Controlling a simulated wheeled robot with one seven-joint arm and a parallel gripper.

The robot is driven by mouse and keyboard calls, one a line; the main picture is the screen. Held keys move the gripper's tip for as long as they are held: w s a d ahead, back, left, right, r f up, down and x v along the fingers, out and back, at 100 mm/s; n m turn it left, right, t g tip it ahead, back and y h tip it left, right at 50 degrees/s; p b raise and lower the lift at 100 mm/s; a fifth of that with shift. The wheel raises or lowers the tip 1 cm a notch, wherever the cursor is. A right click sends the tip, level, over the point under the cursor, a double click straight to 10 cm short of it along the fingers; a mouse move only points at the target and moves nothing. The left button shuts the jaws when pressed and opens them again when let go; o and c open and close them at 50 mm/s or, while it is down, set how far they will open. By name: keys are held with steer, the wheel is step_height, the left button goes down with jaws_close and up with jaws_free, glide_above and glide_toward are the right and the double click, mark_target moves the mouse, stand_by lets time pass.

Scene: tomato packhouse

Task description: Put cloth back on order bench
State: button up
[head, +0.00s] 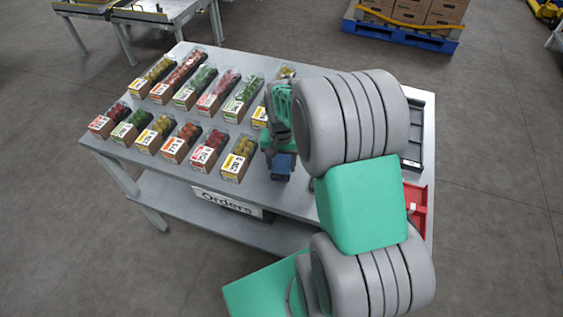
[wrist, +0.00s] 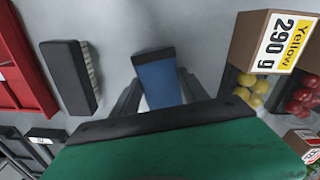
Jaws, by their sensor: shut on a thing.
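The blue cloth (head: 283,166) is a small folded blue piece at the front middle of the order bench (head: 300,201). It also shows in the wrist view (wrist: 157,78), between the two fingers of my gripper (wrist: 160,92). My gripper is shut on the cloth and points down at the bench top. The cloth is at or just above the grey surface; I cannot tell whether it touches. In the head view my arm hides part of the gripper and the right part of the bench.
Several labelled tomato punnets (head: 238,167) stand in two rows left of my gripper; a yellow one (wrist: 270,50) is close by. A brush (wrist: 70,76) and a red tray (wrist: 22,62) lie on the other side. A dark tray (head: 414,135) is at the bench's right edge.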

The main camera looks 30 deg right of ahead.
steer(key=shift+f, duration=0.15)
steer(key=o, duration=1.3)
steer(key=shift+c, duration=0.2)
steer(key=shift+c, duration=0.4)
steer(key=shift+c, duration=1.2)
step_height(320, 180, up, 7)
steer(key=p, duration=0.5)
